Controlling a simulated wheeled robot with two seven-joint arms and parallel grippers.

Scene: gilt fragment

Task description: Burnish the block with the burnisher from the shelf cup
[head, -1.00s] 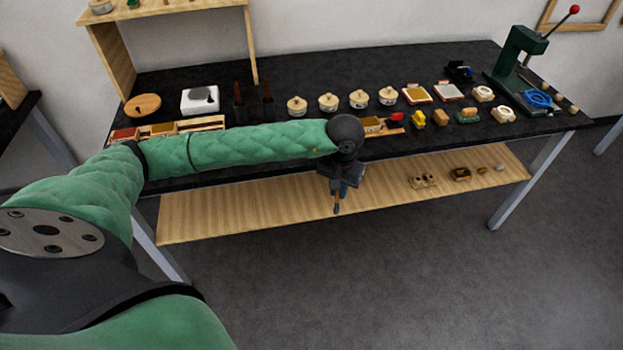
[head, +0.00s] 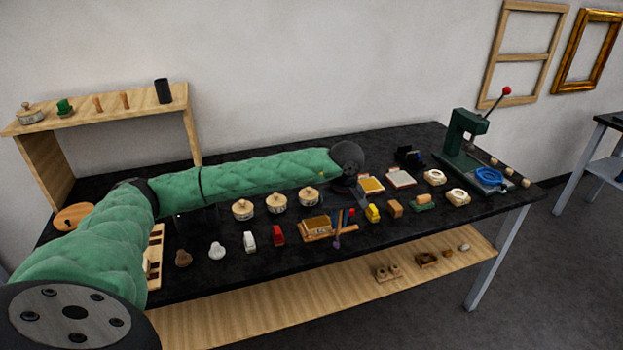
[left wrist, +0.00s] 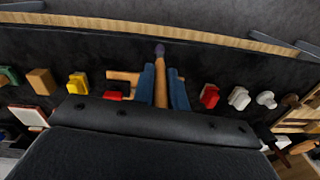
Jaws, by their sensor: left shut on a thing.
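My left gripper (head: 340,214) hangs over the black table, close to the right end of the block's wooden holder. In the left wrist view my left gripper (left wrist: 162,72) has its blue fingers shut on the burnisher (left wrist: 160,52), a wooden handle with a dark rounded tip. In the head view the burnisher (head: 337,243) points down beside the holder; I cannot tell whether it touches anything. The block (head: 316,224), with a yellowish top, lies in the holder. The shelf cup (head: 162,91) is black and stands upright on the small shelf. My right gripper is out of view.
Lidded pots (head: 278,203) stand behind the block. A red item (head: 277,235) and a white item (head: 250,241) are left of it, a yellow one (head: 372,212) right. A green press (head: 464,137) stands far right. My left arm crosses above the table.

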